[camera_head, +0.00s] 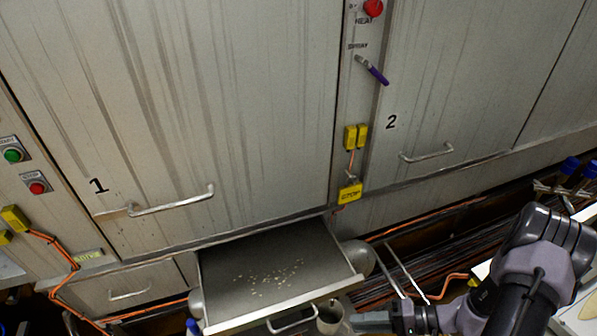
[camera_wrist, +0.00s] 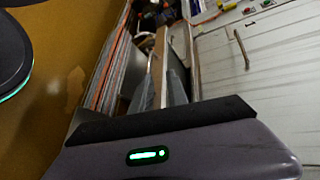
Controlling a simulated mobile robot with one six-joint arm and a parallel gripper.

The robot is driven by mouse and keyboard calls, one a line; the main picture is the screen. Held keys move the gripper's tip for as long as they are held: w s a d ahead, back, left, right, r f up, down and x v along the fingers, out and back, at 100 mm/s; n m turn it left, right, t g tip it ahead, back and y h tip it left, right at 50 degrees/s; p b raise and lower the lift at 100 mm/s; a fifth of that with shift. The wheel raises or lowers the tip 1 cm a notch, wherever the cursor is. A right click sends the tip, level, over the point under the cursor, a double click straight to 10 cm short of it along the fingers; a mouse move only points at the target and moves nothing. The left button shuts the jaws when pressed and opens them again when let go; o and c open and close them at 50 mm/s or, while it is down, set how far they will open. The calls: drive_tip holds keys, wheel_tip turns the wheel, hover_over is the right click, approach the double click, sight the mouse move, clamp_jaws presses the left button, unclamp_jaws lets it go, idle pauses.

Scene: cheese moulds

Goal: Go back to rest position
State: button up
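My gripper (camera_head: 375,319) is low in the head view, right of the open drawer's front, at the end of my arm, which comes in from the lower right. Its fingers are small and partly cut off there. A pale cylindrical thing (camera_head: 330,320) stands just left of my gripper, partly cut off by the frame's lower edge.
Large grey doors marked 1 (camera_head: 220,110) and 2 (camera_head: 460,75) are shut behind the drawer. A handle (camera_head: 293,319) is on the drawer's front. Orange cables (camera_head: 440,212) and dark rails run at the right. Blue-capped things (camera_head: 570,166) stand far right.

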drive_tip(key=a+r+n+g+h, duration=0.1)
drive_tip(key=a+r+g+h, duration=0.15)
drive_tip(key=r, duration=0.65)
drive_tip(key=a+r+n+g+h, duration=0.1)
drive_tip(key=r+h, duration=0.3)
drive_tip(key=r, duration=0.5)
drive_tip(key=s+a+r+t+h, duration=0.2)
drive_tip(key=s+r+t, duration=0.1)
drive_tip(key=r, duration=0.4)
drive_tip(key=s+a+r+m+t+h, duration=0.1)
drive_tip(key=s+a+r+t+h, duration=0.2)
drive_tip(key=r, duration=0.5)
drive_tip(key=shift+s+a+b, duration=0.2)
drive_tip(key=shift+s+b, duration=0.25)
drive_tip(key=shift+s, duration=0.3)
drive_tip(key=shift+a, duration=0.1)
